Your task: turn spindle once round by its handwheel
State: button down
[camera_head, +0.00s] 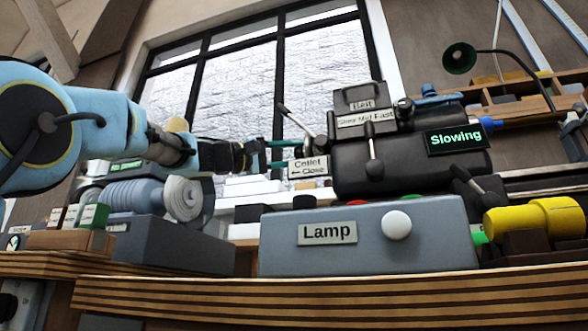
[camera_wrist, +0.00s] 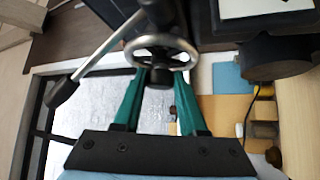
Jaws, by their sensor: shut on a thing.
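The handwheel (camera_wrist: 161,51) is a silvery spoked ring at the top middle of the wrist view, with a dark hub. My gripper (camera_wrist: 160,72) has two green fingers that reach up to the ring's near rim, and it is shut on the handwheel. In the head view my gripper (camera_head: 287,155) reaches from the left to the left end of the black headstock (camera_head: 410,168). The handwheel cannot be made out clearly there. The spindle itself is hidden inside the headstock.
A lever with a dark knob (camera_wrist: 62,92) sticks out left of the handwheel. A "Collet Close" sign (camera_head: 308,167) is close to my fingers. A grey box marked "Lamp" (camera_head: 365,262) stands in front, with a white knob. Yellow cylinders (camera_head: 535,218) lie at the right.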

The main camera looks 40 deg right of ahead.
jog(key=shift+f+m+g+h+b, duration=0.15)
jog(key=shift+m+g+h+b, duration=0.45)
jog(key=shift+b, duration=0.7)
jog(key=shift+c, duration=2.3)
grip_release()
jog(key=v, duration=1)
jog(key=shift+a+b, duration=0.3)
jog(key=shift+a, duration=0.15)
jog(key=shift+w, duration=0.1)
